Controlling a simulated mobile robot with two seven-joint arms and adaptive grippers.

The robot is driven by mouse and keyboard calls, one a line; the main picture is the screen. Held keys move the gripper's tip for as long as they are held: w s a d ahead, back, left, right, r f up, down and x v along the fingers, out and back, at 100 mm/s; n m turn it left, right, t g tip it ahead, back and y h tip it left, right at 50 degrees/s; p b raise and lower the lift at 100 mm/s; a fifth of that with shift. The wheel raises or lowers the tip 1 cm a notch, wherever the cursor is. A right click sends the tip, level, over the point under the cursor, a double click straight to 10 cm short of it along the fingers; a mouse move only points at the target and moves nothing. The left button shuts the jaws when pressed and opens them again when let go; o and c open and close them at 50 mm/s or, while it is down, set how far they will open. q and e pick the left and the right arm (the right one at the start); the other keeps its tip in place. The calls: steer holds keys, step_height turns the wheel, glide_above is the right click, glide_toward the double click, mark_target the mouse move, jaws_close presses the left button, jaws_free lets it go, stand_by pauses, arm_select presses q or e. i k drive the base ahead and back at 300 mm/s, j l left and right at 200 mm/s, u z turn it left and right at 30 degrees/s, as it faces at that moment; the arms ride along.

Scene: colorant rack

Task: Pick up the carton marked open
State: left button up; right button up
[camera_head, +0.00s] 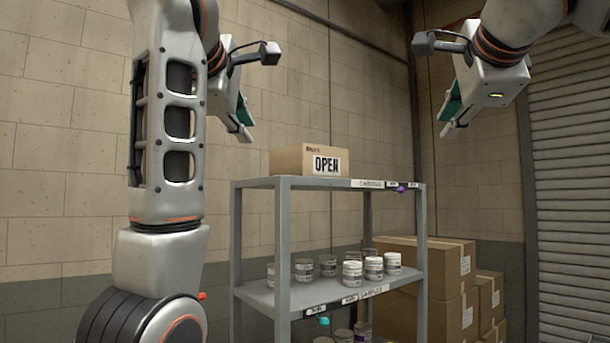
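The tan carton marked OPEN (295,160) sits upright on the top shelf of the grey rack (256,184), toward its left end. Its white label with black letters faces my camera. My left gripper (242,125) is raised to the left of the carton and above it, apart from it. My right gripper (452,122) is raised well to the right of the carton, also above shelf height. Both grippers show teal pads, and I see nothing held in either. The gap between the fingers is hidden by the viewing angle in both.
The middle shelf holds several white-lidded jars (352,272), with more containers lower down. Brown boxes (430,262) are stacked right of and behind the rack. A shutter door (568,190) is at the right. The top shelf right of the carton looks mostly clear.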

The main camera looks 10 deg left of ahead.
mark_target(302, 159)
steer(key=i+j, duration=0.25)
steer(key=i, duration=0.25)
steer(key=i+j, duration=0.2)
steer(key=i, duration=0.3)
steer(key=i+j, duration=0.25)
steer(key=i, duration=0.3)
